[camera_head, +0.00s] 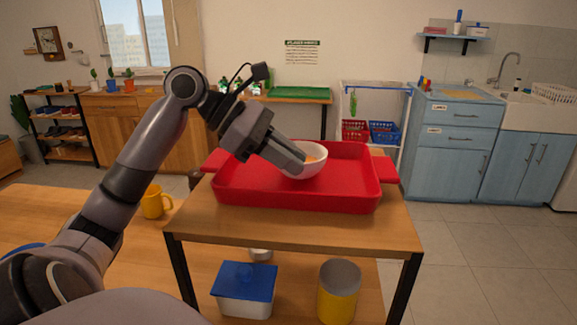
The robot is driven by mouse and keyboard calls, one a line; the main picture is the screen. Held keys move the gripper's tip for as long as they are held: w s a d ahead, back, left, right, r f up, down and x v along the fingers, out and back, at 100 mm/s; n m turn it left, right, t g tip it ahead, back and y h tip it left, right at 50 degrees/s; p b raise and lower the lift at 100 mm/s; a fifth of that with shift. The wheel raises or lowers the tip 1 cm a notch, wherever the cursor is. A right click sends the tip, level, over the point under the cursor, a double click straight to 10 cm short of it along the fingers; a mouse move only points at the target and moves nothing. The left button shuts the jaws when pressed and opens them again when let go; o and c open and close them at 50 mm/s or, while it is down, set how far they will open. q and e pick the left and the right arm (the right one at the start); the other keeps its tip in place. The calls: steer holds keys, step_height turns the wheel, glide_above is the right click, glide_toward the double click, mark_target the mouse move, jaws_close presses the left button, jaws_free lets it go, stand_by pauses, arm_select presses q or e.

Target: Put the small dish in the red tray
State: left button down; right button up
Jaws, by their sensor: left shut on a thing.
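My left gripper (301,163) comes in from the left and is shut on the dish's left rim. I cannot tell whether the dish touches the tray floor. The red tray has raised walls and side handles and stands on a wooden cart top (290,229). The gripper hides part of the dish and the tray's back left. My right gripper is not in view.
A yellow mug (154,202) stands on the wooden table (40,206) at the left. The cart's lower shelf holds a white box with a blue lid (245,289) and a yellow canister (339,291). The tray looks otherwise empty.

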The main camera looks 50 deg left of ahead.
arm_select(q)
steer(key=shift+f, duration=0.6)
steer(key=c, duration=1.1)
jaws_free()
steer(key=shift+r, duration=0.1)
steer(key=v, duration=1.2)
steer(key=shift+b, duration=0.4)
